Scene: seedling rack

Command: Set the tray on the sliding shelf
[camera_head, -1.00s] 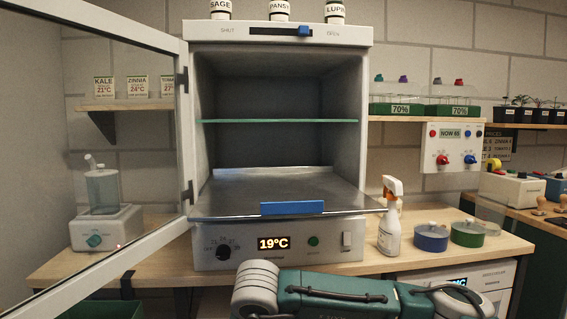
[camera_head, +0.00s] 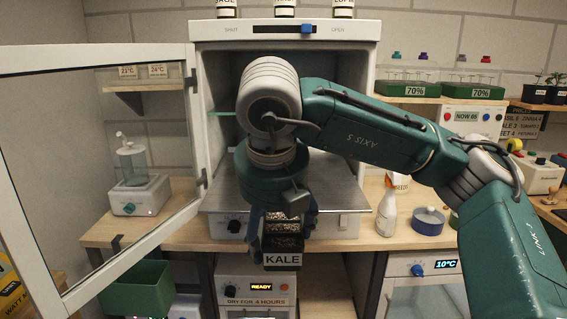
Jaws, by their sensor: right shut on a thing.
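My right gripper (camera_head: 283,222) is in the middle of the head view, pointing down, shut on a dark tray (camera_head: 283,243) with a KALE label (camera_head: 283,260) on its front. The tray is partly hidden by the gripper. The sliding shelf (camera_head: 340,197) is a metal plate pulled out of the open cabinet (camera_head: 388,40). My right arm covers much of the shelf and its front edge. The tray shows in front of the shelf's middle in the picture; I cannot tell whether they touch. My left gripper is out of view.
The cabinet's glass door (camera_head: 192,120) stands open to the left. A humidifier-like device (camera_head: 138,190) is on the left. A green bin (camera_head: 137,290) is lower left.

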